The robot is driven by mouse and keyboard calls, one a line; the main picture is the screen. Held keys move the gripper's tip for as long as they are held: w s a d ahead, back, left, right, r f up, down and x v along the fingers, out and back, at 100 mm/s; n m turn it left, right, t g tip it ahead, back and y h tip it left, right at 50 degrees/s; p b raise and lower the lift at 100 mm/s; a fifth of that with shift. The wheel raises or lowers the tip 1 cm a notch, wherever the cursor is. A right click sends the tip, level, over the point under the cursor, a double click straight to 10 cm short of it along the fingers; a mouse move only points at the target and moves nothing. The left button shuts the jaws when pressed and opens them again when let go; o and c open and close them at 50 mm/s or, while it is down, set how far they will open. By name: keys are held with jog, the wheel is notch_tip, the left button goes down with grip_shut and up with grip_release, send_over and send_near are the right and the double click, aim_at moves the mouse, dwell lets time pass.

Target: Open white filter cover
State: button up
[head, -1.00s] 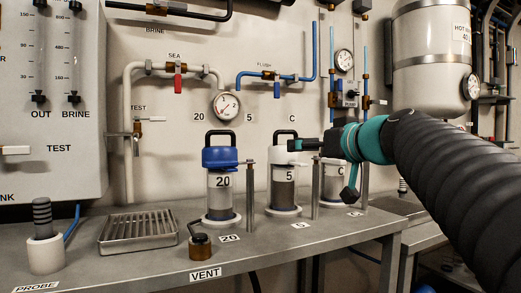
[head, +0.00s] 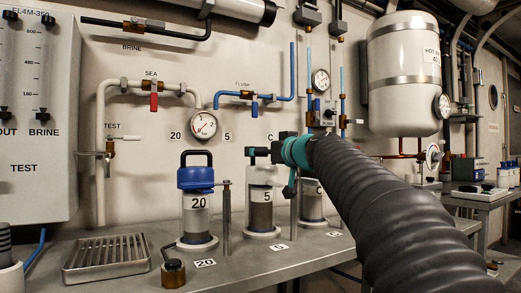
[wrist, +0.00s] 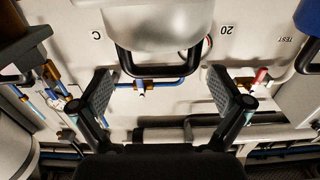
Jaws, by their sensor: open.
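The filter marked 5 has a white cover (head: 262,174) on its clear, dark-filled body, in the middle of the head view. My gripper (head: 254,152) is at the top of this cover, over its handle, which it hides in that view. In the wrist view, the black loop handle (wrist: 122,62) on the white cover (wrist: 165,25) lies between and ahead of my two spread fingers (wrist: 163,88). The fingers stand apart from the handle on both sides. The cover looks seated and upright.
The blue-capped filter 20 (head: 196,180) stands to the left and filter C (head: 312,203) to the right, partly behind my arm. Thin metal posts (head: 226,210) stand between filters. A vent knob (head: 173,272) and slatted tray (head: 107,258) are in front left. Pipes and a gauge (head: 203,124) line the wall.

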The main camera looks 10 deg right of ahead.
jog(key=shift+w+a, duration=0.25)
jog(key=shift+w, duration=0.45)
jog(key=shift+c, duration=0.3)
jog(key=c, duration=1.6)
jog(key=shift+o, duration=0.2)
jog(key=shift+d+r, duration=0.1)
jog(key=shift+r+p, duration=0.1)
jog(key=shift+p, duration=0.45)
